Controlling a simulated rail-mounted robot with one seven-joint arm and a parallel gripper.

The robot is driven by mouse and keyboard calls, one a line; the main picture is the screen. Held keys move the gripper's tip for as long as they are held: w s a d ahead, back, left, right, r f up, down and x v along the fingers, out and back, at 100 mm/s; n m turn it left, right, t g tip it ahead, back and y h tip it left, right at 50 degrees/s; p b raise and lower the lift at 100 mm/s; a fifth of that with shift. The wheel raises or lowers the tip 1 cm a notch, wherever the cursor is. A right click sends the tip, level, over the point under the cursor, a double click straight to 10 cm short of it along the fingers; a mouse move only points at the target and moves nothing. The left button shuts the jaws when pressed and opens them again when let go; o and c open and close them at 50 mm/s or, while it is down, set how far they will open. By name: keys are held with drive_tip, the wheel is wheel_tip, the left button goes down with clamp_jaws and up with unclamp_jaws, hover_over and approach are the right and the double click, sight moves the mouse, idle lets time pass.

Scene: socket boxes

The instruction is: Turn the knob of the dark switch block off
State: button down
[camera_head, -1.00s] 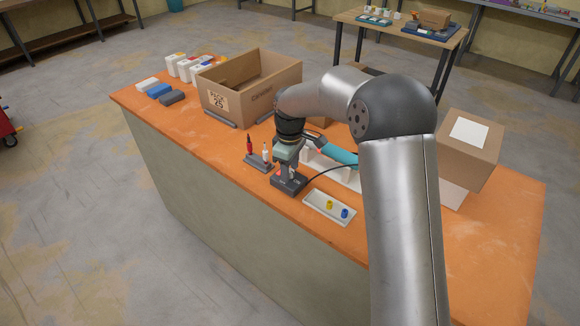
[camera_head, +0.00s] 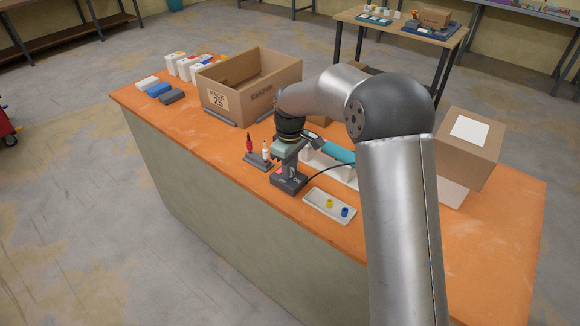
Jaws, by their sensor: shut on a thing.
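The dark switch block (camera_head: 288,184) sits on the orange bench near its front edge, with a cable running off to the right. A small red spot shows on its left part, and white marks show on its top. My gripper (camera_head: 290,168) points down onto the block and is shut on its knob. The knob is mostly hidden by the fingers, so its exact angle cannot be told.
A small holder (camera_head: 256,163) with red and white bottles stands close on the left. An open carton (camera_head: 270,101) is behind, and a teal tool (camera_head: 337,151) lies right.

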drive_tip(key=m, duration=0.4)
drive_tip(key=shift+m+b, duration=0.3)
drive_tip(key=shift+b, duration=0.1)
drive_tip(key=m, duration=0.3)
drive_tip(key=shift+m, duration=0.3)
drive_tip(key=m, duration=0.4)
drive_tip(key=shift+b, duration=0.3)
drive_tip(key=shift+r+m, duration=0.1)
drive_tip(key=shift+m, duration=1.8)
drive_tip(key=c, duration=1.2)
unclamp_jaws()
wheel_tip(320, 180, up, 17)
drive_tip(key=shift+r, duration=0.2)
